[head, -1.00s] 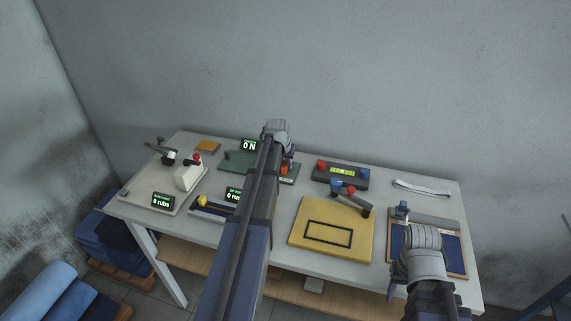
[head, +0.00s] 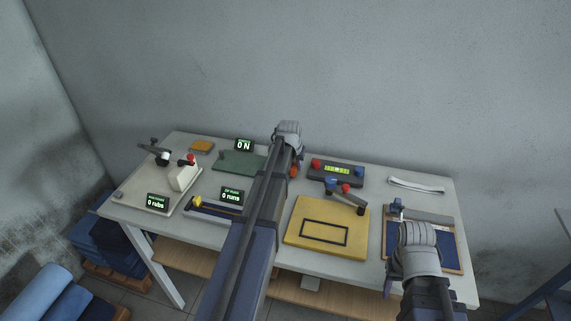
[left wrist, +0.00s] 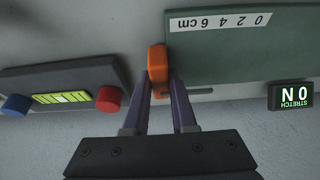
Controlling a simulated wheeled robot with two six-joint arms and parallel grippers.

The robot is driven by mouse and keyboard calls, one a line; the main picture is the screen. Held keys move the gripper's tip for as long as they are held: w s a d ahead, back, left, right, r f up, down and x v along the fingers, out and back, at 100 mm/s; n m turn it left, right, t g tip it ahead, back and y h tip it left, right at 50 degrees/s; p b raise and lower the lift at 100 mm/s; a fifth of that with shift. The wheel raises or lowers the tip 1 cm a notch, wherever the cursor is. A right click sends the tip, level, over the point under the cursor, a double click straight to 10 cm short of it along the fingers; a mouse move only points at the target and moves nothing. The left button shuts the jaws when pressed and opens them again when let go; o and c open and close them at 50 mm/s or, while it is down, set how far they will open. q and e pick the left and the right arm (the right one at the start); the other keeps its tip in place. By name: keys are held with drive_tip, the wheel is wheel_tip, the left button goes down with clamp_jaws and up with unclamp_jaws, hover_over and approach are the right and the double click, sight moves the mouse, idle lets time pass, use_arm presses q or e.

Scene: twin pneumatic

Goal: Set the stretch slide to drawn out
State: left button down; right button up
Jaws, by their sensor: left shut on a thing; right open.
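The stretch rig is a green board (left wrist: 240,45) with a "0 2 4 6 cm" scale, upside down in the left wrist view; it also shows in the head view (head: 238,163). Its orange slide block (left wrist: 157,62) is past the "cm" end of the scale. My left gripper (left wrist: 162,88) is shut on the orange block. In the head view the block (head: 294,170) shows only partly beside my left gripper (head: 298,162). The stretch display (left wrist: 292,95) reads 0 N. My right gripper (head: 388,289) is open at the bench's front edge, partly hidden by my arm.
A dark box with red and blue buttons (head: 336,175) stands just right of the slide. A yellow board (head: 300,238) with a levered handle is in front. A blue-faced tray (head: 450,250) lies right, a rubbing rig (head: 150,185) left. My left arm hides the middle.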

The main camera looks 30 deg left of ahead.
sight(293, 170)
use_arm(q)
drive_tip(key=c, duration=0.7)
unclamp_jaws()
drive_tip(key=p+v, duration=0.7)
drive_tip(key=shift+s+r, duration=0.25)
drive_tip(key=shift+r, duration=0.1)
